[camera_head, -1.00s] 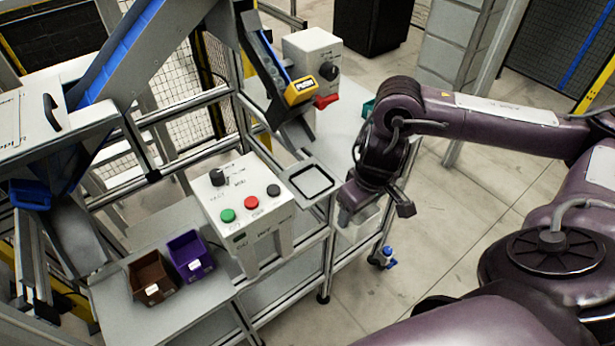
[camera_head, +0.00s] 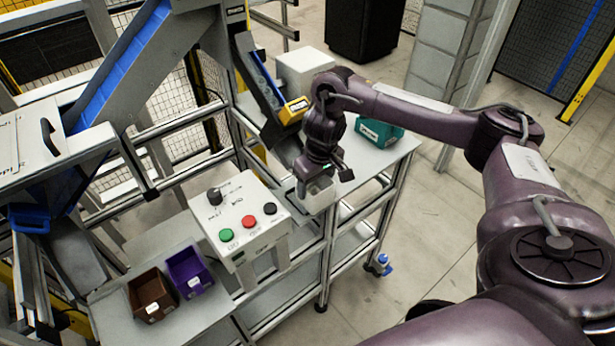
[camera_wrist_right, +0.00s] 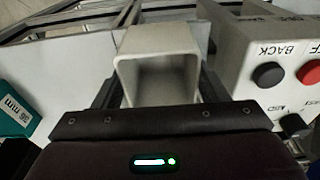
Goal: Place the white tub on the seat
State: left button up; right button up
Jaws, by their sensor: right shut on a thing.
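The white tub (camera_head: 319,196) is held by my right gripper (camera_head: 319,180), which points down over the small square seat (camera_head: 289,201) beside the control box. The tub and gripper hide most of the seat, so I cannot tell whether the tub touches it. In the right wrist view the tub (camera_wrist_right: 158,45) is between the two dark fingers of the gripper (camera_wrist_right: 158,90), its open mouth facing the camera. My left gripper is not in view.
The control box (camera_head: 240,225) with green, red and black buttons stands close left of the tub. A chute with a yellow end (camera_head: 293,110) is behind it. A teal bin (camera_head: 380,132) sits at the back right. Brown (camera_head: 152,296) and purple (camera_head: 190,270) bins are front left.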

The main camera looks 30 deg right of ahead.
jog(key=w, duration=0.2)
jog(key=shift+w+a+r, duration=0.1)
jog(key=shift+w+a, duration=0.1)
jog(key=shift+w, duration=0.2)
jog(key=shift+w+f, duration=0.25)
jog(key=shift+f, duration=0.65)
jog(key=shift+d, duration=0.1)
jog(key=shift+s, duration=0.1)
jog(key=o, duration=1.1)
